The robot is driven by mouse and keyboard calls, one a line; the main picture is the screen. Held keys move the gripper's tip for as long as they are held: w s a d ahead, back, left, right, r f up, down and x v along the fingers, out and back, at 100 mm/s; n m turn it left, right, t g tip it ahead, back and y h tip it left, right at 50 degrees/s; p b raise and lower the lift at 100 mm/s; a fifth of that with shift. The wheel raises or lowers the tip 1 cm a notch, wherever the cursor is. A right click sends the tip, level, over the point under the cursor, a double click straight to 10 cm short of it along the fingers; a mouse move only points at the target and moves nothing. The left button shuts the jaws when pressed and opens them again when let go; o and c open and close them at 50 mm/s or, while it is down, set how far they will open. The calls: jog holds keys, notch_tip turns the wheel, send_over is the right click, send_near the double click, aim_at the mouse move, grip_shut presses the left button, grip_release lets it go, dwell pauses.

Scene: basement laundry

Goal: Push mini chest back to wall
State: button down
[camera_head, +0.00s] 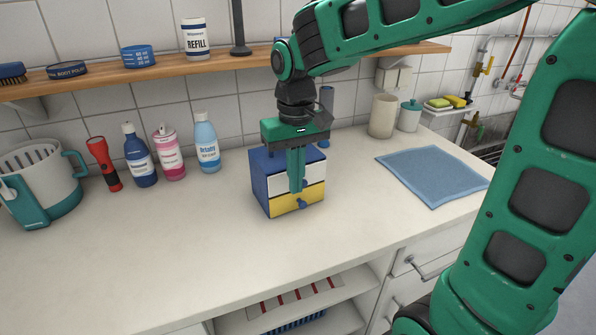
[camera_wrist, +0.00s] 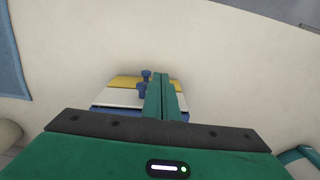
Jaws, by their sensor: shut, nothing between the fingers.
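The mini chest (camera_head: 262,182) is a small blue box on the counter, with a white drawer front above a yellow one. The yellow drawer has a blue knob. It stands upright, with some counter between it and the tiled wall. My gripper (camera_head: 297,188) points down, with shut, empty fingers across the chest's front in the head view. They hide part of the white drawer; I cannot tell whether they touch it. In the wrist view, the chest (camera_wrist: 112,98) shows beyond my shut fingers (camera_wrist: 160,78), with two blue knobs beside them and its body largely hidden.
Several bottles (camera_head: 207,145) and a red torch (camera_head: 104,165) stand left of the chest. A blue cloth (camera_head: 432,175) lies to the right. A wooden shelf (camera_head: 120,76) runs along the wall above. The counter (camera_head: 180,255) in front is clear.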

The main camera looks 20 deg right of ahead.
jog(key=shift+w, duration=1.25)
